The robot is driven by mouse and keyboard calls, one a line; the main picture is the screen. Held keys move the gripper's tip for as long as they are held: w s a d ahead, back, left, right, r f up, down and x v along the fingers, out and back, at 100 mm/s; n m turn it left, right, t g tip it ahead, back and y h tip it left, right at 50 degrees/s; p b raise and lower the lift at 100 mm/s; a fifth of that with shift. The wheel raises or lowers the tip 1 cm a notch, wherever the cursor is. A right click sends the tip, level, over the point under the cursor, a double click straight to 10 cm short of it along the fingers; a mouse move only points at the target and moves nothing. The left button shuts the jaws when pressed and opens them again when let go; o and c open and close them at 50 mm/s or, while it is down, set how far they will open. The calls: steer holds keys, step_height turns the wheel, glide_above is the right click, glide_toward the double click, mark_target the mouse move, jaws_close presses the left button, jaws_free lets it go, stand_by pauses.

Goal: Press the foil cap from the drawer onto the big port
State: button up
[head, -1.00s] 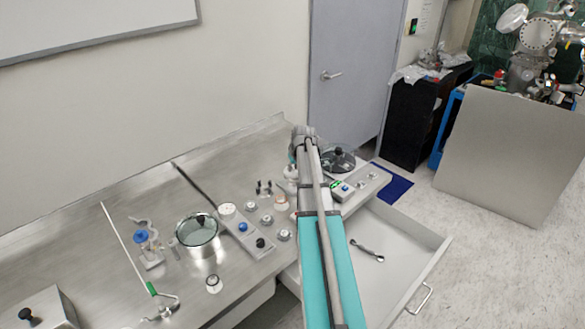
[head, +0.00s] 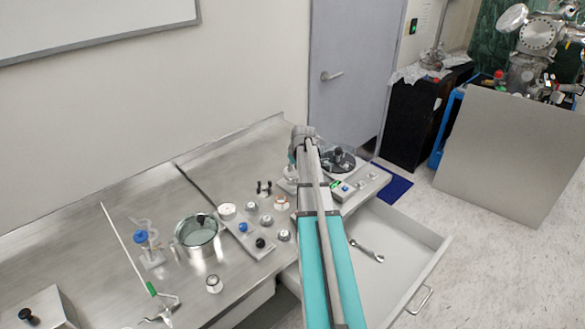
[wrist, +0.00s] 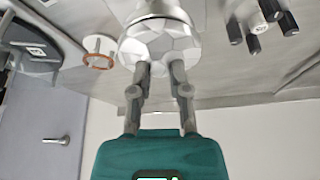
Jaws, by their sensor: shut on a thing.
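The foil cap (wrist: 160,46) is a crumpled, faceted silver disc in the wrist view. My gripper (wrist: 160,70) has its two fingertips at the cap's near edge and is shut on it. Behind the cap is a round metal body (wrist: 157,10), probably the big port. The cap overlaps its face, and I cannot tell whether they touch. In the head view my arm hides the gripper and the cap. The open drawer (head: 405,235) is at the right of the bench, with a small wrench (head: 367,250) lying in it.
A white ring with a copper-coloured edge (wrist: 99,51) is left of the cap, and dark-capped posts (wrist: 258,40) are to the right. A glass-lidded pot (head: 198,237) and a control strip (head: 250,235) stand on the bench. A dark round dish (head: 338,160) is beyond my arm.

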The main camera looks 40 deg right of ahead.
steer(key=shift+f+b, duration=0.55)
stand_by(1.0)
steer(key=o, duration=0.8)
steer(key=shift+o, duration=0.2)
stand_by(0.5)
steer(key=shift+r, duration=0.15)
